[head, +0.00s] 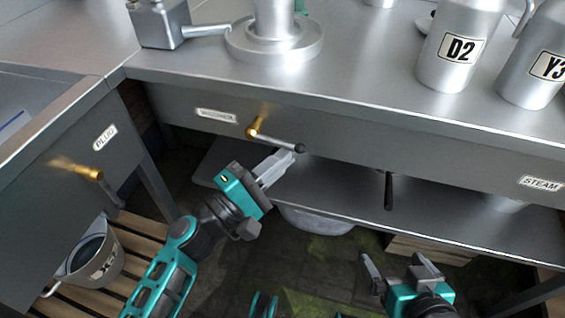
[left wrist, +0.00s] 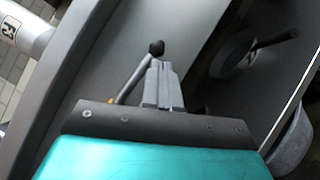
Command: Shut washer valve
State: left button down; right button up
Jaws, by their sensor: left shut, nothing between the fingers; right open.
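The washer valve (head: 254,131) is on the front panel beside the "WASHER" label (head: 216,115). It has a brass body and a grey lever (head: 280,143) that points right and slightly down, ending in a dark knob (head: 299,148). My left gripper (head: 292,158) is shut and empty, with its fingertips just below the knob end. In the left wrist view the shut fingers (left wrist: 162,80) are close beside the lever (left wrist: 132,80), near the knob (left wrist: 156,47); I cannot tell whether they touch. My right gripper (head: 400,262) is open and empty at the lower right.
A plug valve (head: 92,172) is on the left panel, above a metal bucket (head: 95,262) on wooden slats. A dark handle (head: 388,190) hangs down under the panel at right, left of the "STEAM" label (head: 541,183). A lower shelf (head: 340,185) runs behind my left gripper. Churns (head: 458,75) stand on the counter.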

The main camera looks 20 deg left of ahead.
dwell(0.5)
pick_arm(q)
jog(key=v, duration=1.3)
jog(key=shift+b, duration=0.45)
jog(key=shift+w, duration=0.1)
